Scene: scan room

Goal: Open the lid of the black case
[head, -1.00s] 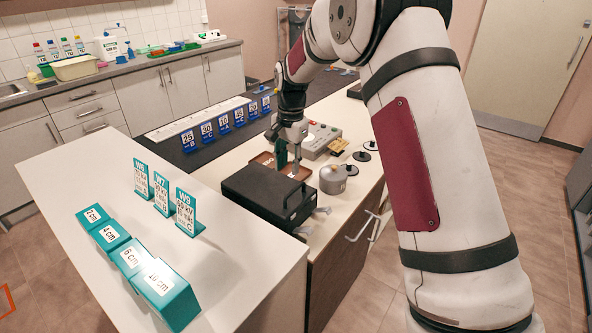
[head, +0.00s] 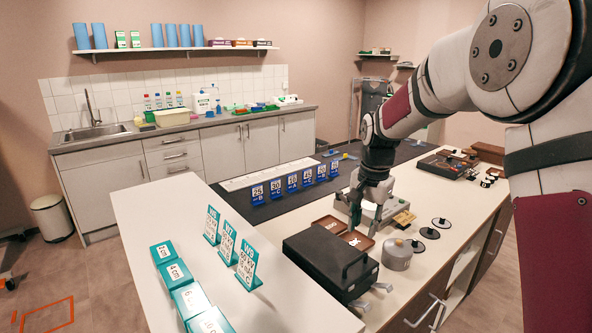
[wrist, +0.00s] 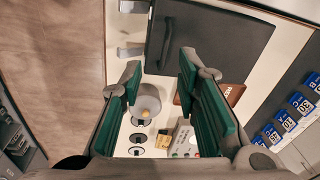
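The black case (head: 318,262) lies shut on the counter, with a handle on its near right side and grey latches (head: 382,287) beside it. In the wrist view the case (wrist: 215,45) is at the top, with its handle toward the left. My gripper (head: 364,222) points down behind the case, over the brown tray. In the wrist view my gripper (wrist: 155,85) shows its two green-padded fingers wide apart with nothing held between them. I cannot tell its exact height above the counter.
A grey metal cylinder (head: 397,253) stands right of the case. Black discs (head: 430,233), a brown tray (head: 352,237) and a grey control box (head: 375,208) are close by. Teal signs (head: 247,268) and teal blocks (head: 190,298) stand on the white counter at left.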

